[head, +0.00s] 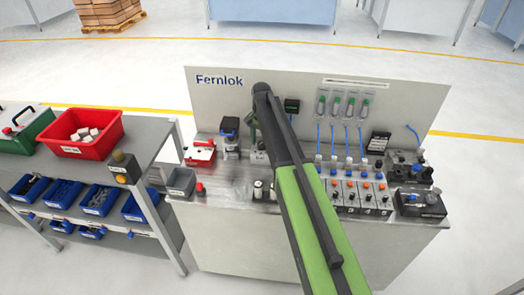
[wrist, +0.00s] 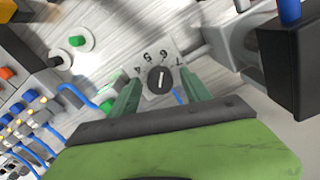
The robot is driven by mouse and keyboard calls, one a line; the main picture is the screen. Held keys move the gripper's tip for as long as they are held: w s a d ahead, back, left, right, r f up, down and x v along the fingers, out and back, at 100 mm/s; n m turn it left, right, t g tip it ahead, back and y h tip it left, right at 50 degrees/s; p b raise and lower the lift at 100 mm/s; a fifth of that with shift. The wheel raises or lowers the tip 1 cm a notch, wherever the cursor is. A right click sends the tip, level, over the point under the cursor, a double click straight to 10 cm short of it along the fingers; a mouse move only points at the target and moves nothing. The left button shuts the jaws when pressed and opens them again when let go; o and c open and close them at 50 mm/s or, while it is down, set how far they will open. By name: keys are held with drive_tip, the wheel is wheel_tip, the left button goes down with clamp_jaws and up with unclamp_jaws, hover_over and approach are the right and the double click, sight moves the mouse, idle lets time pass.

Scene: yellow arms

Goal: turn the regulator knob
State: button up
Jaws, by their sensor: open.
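The regulator knob (wrist: 159,80) is a round black dial with a white pointer line, on a pale plate with printed numbers, 4 to 7 readable. In the wrist view my gripper (wrist: 160,75) is open, with one green finger on each side of the knob. I cannot tell whether the fingertips touch it or hover above it. In the head view my gripper (head: 253,133) points down at the left-centre of the bench, and I cannot make out the knob there.
The Fernlok panel (head: 225,100) stands behind the bench. Blue tubes and several valves (head: 365,190) lie to the right. In the wrist view a dark block (wrist: 290,65) is close at the right.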

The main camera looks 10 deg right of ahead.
drive_tip(key=shift+f, duration=0.1)
clamp_jaws()
idle(0.3)
drive_tip(key=shift+n, duration=0.4)
drive_tip(key=n, duration=0.3)
drive_tip(key=shift+n, duration=1.6)
